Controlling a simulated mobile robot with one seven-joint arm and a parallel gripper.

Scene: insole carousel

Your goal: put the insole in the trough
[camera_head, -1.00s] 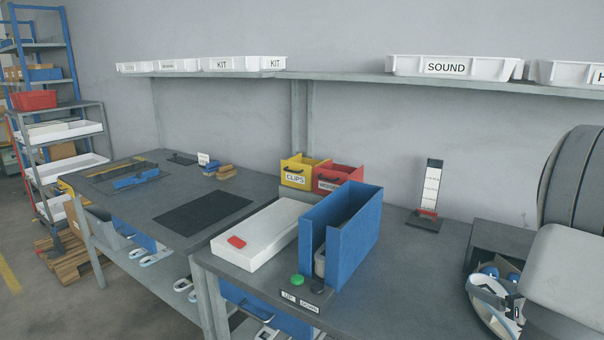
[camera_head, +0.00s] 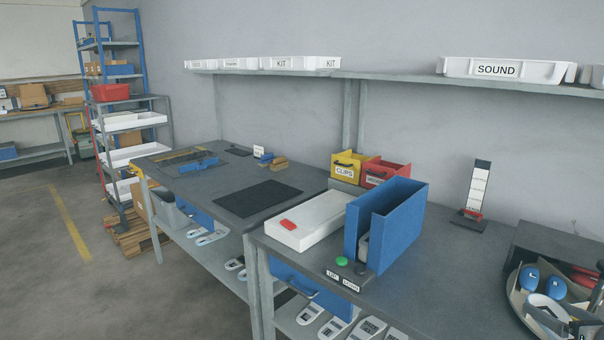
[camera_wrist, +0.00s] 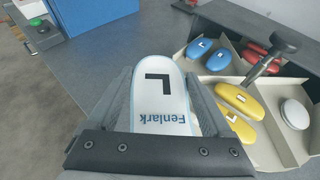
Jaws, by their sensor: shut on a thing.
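My gripper (camera_wrist: 163,92) is shut on a white insole (camera_wrist: 165,75) with a black L and the name Fenlark, seen in the wrist view. The insole lies between the two fingers with its rounded end pointing away from the wrist. A tall blue trough-like holder with two upright walls (camera_head: 402,228) stands on the near bench in the head view. Its lower end also shows at the top left of the wrist view (camera_wrist: 95,12), well apart from the insole. The inside of the holder is mostly hidden.
A divided round carousel (camera_wrist: 222,82) beside my gripper holds blue, red and yellow pads. A button box with a green button (camera_head: 342,261) sits before the blue holder. A white flat box (camera_head: 312,222) is left of it. Bench top between holder and carousel is clear.

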